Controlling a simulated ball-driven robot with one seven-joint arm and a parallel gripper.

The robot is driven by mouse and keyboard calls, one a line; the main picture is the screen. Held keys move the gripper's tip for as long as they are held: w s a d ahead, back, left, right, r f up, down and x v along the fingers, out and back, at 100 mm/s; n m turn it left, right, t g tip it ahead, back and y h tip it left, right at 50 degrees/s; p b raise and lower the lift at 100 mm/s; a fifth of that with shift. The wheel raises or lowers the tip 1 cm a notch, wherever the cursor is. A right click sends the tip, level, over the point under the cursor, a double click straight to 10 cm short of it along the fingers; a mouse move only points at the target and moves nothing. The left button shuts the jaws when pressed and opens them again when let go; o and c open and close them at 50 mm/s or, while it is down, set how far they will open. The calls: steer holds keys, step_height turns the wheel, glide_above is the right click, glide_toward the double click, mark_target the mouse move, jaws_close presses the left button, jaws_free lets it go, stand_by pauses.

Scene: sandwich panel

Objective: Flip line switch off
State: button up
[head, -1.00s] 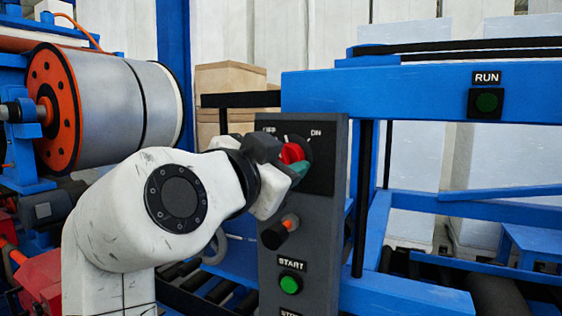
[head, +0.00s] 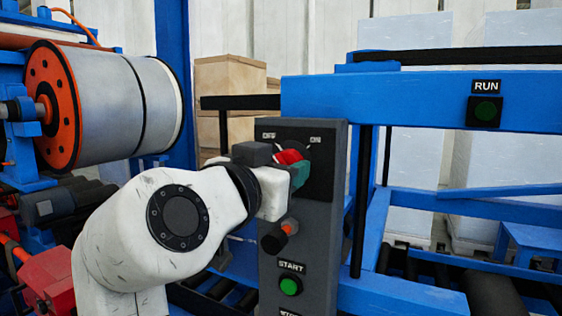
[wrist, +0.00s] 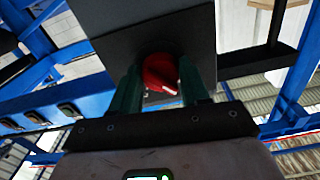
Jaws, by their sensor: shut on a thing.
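The line switch is a red rotary knob (head: 288,157) on a black plate near the top of a grey control box (head: 335,230). A label that reads as OFF is at its upper left and ON at its upper right. The knob leans toward the left label. My gripper (head: 292,166) is at the knob, with its green-tipped fingers partly covering it. In the wrist view the red knob (wrist: 160,72) sits between the two green fingers of my gripper (wrist: 162,85), which are closed on its sides.
Below the knob, a black-and-orange lever or knob (head: 279,236) sticks out of the box, above a green START button (head: 289,286). A green RUN button (head: 486,110) is on the blue frame at right. A large roll (head: 110,105) stands at left.

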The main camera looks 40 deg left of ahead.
steer(key=shift+n, duration=0.7)
steer(key=o, duration=1.1)
steer(key=shift+c, duration=0.2)
steer(key=shift+s, duration=0.1)
steer(key=b+v, duration=0.1)
steer(key=v, duration=0.9)
steer(key=shift+s+d+b, duration=0.2)
steer(key=shift+s+b, duration=0.1)
steer(key=shift+b, duration=0.05)
